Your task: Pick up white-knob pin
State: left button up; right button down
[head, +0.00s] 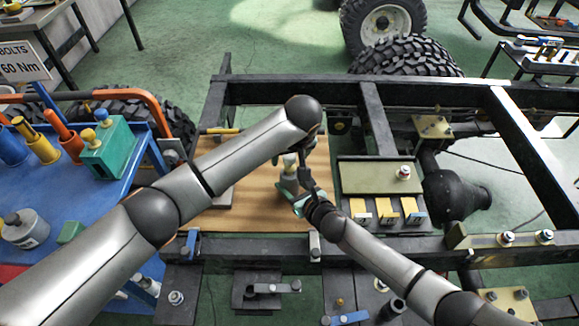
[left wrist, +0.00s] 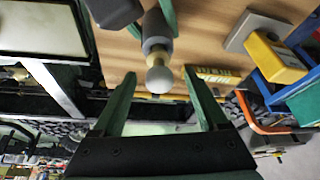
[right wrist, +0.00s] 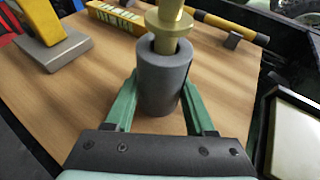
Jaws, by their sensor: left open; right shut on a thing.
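The white-knob pin (left wrist: 159,80) stands in a grey cylinder (right wrist: 163,85) above the wooden board; its brass shaft (right wrist: 171,22) rises from the cylinder's top in the right wrist view. My right gripper (head: 297,194) is shut on the grey cylinder, with one green finger on each side. My left gripper (left wrist: 160,75) is open, its green fingers on either side of the white knob with gaps showing. In the head view the knob (head: 290,160) is partly hidden by my left gripper, and the grey cylinder (head: 289,184) shows below it.
The wooden board (head: 250,212) lies across the black chassis frame (head: 290,88). To the right is a tray with yellow blocks (head: 387,211) and a red-and-white knob (head: 403,172). The blue cart (head: 95,205) at left carries a green block (head: 108,155) and bottles.

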pick_arm(q)
jog(key=shift+x, duration=0.95)
grip_shut()
jog(key=shift+r, duration=0.1)
